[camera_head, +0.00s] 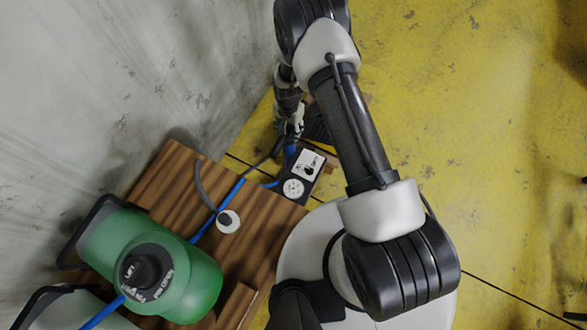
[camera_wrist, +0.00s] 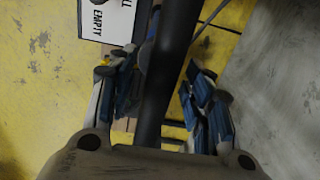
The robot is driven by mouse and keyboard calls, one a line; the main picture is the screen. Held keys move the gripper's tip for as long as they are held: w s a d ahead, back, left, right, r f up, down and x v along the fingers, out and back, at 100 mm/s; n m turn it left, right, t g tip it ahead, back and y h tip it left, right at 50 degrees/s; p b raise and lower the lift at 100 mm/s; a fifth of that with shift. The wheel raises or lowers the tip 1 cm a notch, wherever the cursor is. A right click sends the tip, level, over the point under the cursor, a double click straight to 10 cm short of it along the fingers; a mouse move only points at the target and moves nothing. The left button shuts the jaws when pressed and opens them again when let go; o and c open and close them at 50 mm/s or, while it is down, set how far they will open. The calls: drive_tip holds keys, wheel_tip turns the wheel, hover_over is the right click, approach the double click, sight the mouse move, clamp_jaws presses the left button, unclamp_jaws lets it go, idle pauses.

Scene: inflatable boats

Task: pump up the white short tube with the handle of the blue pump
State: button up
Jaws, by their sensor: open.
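My gripper (camera_head: 292,128) is at the far end of my arm, beyond the wooden top, beside a black box (camera_head: 292,188) with a gauge and a white label. In the wrist view its two blue-padded fingers (camera_wrist: 165,85) are open, one on each side of a thick dark bar (camera_wrist: 170,70). I cannot tell whether they touch it, or whether it is the pump's handle. A blue part (camera_head: 290,151), perhaps of the pump, shows just below the gripper. A small white round piece (camera_head: 228,228) with a hose stands on the wooden top; I cannot tell if it is the white short tube.
Blue and grey hoses cross the top. A grey wall (camera_head: 110,70) rises at left. Yellow floor (camera_head: 480,130) is open at right.

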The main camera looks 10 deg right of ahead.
idle(0.3)
drive_tip(key=shift+r+p, duration=2.1)
drive_tip(key=shift+r, duration=1.4)
drive_tip(key=s+d+r+n+t, duration=0.1)
drive_tip(key=d+r+n, duration=0.1)
drive_tip(key=r, duration=1.4)
drive_tip(key=s+d+r+n+t, duration=0.1)
drive_tip(key=d+r, duration=0.2)
drive_tip(key=r, duration=1.3)
drive_tip(key=s+d+r+n+t, duration=0.1)
drive_tip(key=s+d+r+n, duration=0.15)
drive_tip(key=s+r, duration=0.75)
drive_tip(key=s+d+r, duration=0.1)
drive_tip(key=s+r, duration=0.1)
drive_tip(key=s, duration=0.5)
drive_tip(key=s+d+r+n+t, duration=0.1)
drive_tip(key=s+r, duration=0.1)
drive_tip(key=s, duration=0.5)
drive_tip(key=shift+d+r+t, duration=0.3)
drive_tip(key=shift+d+r, duration=0.05)
drive_tip(key=shift+r, duration=0.05)
